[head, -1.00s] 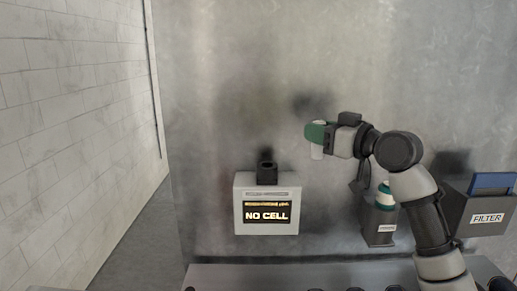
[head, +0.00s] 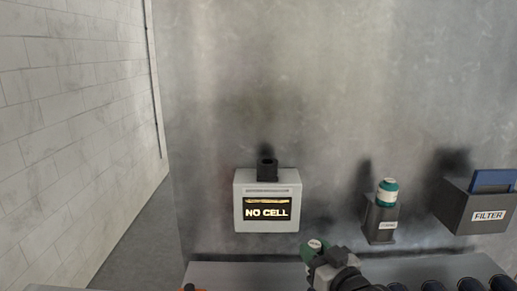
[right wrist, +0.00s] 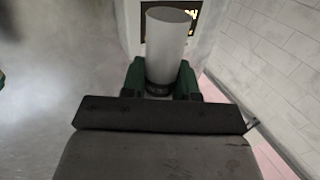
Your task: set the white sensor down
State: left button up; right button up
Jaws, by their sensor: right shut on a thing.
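The white sensor is a plain pale cylinder (right wrist: 170,45) standing up between the green fingers of my right gripper (right wrist: 160,82) in the right wrist view. A dark band shows at its lower end, between the fingers. In the head view my right gripper (head: 315,250) is low, at the bottom middle, over the edge of the grey shelf (head: 245,272). It is shut on the sensor, of which only a small pale end (head: 315,244) shows there. Whether the sensor touches the shelf cannot be told.
A grey box with a "NO CELL" display (head: 267,203) and a black socket (head: 267,169) on top is on the metal wall. To the right are a teal-and-white bottle (head: 387,193) in a holder (head: 380,222) and a "FILTER" bin (head: 480,210). Several dark round things line the shelf's right.

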jog(key=s+d+f+m+t+h, duration=0.1)
jog(key=s+d+f+m+h, duration=0.1)
jog(key=s, duration=0.7)
jog(key=s+d+f+m+h, duration=0.3)
jog(key=s+d+f+h, duration=0.2)
jog(key=s+f, duration=0.4)
jog(key=shift+s+t+h+b, duration=0.4)
jog(key=shift+s, duration=0.35)
